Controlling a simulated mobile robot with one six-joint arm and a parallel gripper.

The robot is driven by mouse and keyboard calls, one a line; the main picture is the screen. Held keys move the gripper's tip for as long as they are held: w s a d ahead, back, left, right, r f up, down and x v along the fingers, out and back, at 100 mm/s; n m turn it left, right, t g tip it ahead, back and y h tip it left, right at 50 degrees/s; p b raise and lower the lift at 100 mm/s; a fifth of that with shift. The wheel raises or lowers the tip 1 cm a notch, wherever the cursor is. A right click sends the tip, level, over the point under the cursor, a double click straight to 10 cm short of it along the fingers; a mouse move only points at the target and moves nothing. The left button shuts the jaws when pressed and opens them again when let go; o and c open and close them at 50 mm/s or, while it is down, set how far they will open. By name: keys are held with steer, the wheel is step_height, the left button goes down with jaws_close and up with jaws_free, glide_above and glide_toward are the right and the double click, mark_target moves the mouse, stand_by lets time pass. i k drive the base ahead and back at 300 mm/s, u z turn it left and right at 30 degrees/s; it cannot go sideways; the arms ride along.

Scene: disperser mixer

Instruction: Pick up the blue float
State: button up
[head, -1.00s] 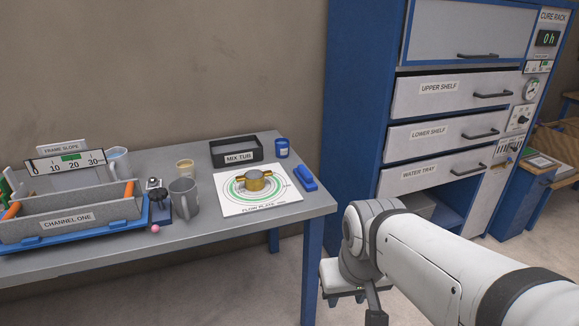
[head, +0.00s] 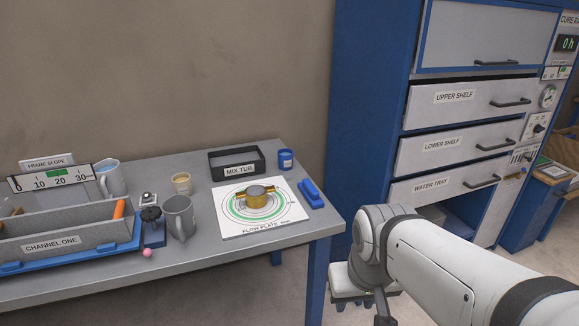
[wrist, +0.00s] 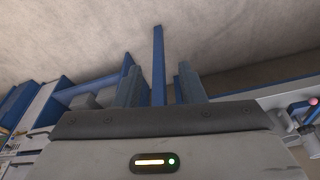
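The blue float (head: 311,193) is a small blue block with a raised handle-like top. It lies on the grey table near its right edge, just right of the white flow plate (head: 262,226). My gripper (wrist: 157,75) shows in the wrist view with its two fingers apart and nothing held between them. A blue table leg shows behind the gap. In the head view my arm is at the lower right, off the table, and the fingers cannot be made out. The float is not seen in the wrist view.
A brass ring (head: 257,196) sits on the flow plate. The mix tub (head: 236,171) and a blue cup (head: 286,159) stand behind. A grey mug (head: 179,218) and the channel box (head: 60,238) are left. The blue cabinet (head: 365,110) stands right, with floor between.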

mark_target(310, 193)
steer(key=i, duration=0.2)
steer(key=k, duration=1.25)
steer(key=z, duration=0.45)
steer(key=i, duration=2.3)
steer(key=u, duration=0.95)
